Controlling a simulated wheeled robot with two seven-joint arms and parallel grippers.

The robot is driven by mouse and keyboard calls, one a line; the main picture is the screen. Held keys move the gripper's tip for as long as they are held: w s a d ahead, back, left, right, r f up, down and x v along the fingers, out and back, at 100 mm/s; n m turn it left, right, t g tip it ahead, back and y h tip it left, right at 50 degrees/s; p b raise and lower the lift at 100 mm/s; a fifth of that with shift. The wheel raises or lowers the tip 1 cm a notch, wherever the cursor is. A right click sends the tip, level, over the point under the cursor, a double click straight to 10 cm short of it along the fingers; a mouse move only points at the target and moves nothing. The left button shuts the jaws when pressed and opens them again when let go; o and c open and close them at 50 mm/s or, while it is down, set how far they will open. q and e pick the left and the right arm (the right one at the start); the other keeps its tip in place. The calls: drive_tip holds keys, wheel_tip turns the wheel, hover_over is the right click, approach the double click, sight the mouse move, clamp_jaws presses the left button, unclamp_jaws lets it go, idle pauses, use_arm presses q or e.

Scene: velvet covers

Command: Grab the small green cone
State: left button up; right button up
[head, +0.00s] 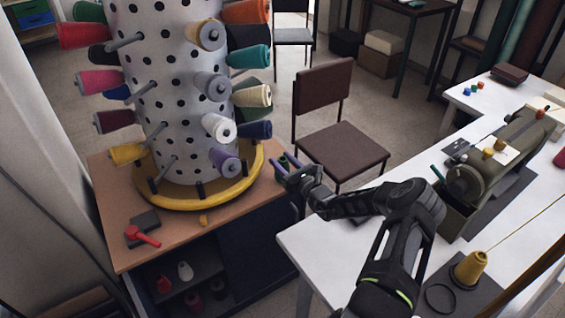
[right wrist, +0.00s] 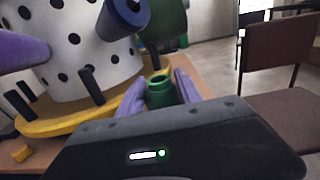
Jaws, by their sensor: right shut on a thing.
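The small green cone (right wrist: 160,92) stands between the purple-grey fingers of my right gripper (right wrist: 158,97) in the right wrist view; its lower part is hidden behind the gripper body. In the head view the cone (head: 283,161) shows as a small dark green bit at the fingertips of my right gripper (head: 284,170), by the right edge of the wooden table. The gripper is shut on it. I cannot tell whether the cone's base touches the table. My left gripper is not in view.
A white dotted drum (head: 190,140) with several thread cones on pegs stands in a yellow ring (head: 210,200) on the wooden table (head: 120,222), close left of the gripper. A brown chair (head: 340,150) is behind. A white table (head: 325,250) with a sewing machine (head: 490,165) is at right.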

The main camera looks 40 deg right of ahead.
wheel_tip(320, 180, up, 3)
drive_tip(key=shift+f+p, duration=0.1)
drive_tip(key=shift+p, duration=0.7)
drive_tip(key=s+a, duration=0.1)
drive_tip(key=s, duration=1.7)
drive_tip(key=shift+a+f, duration=0.2)
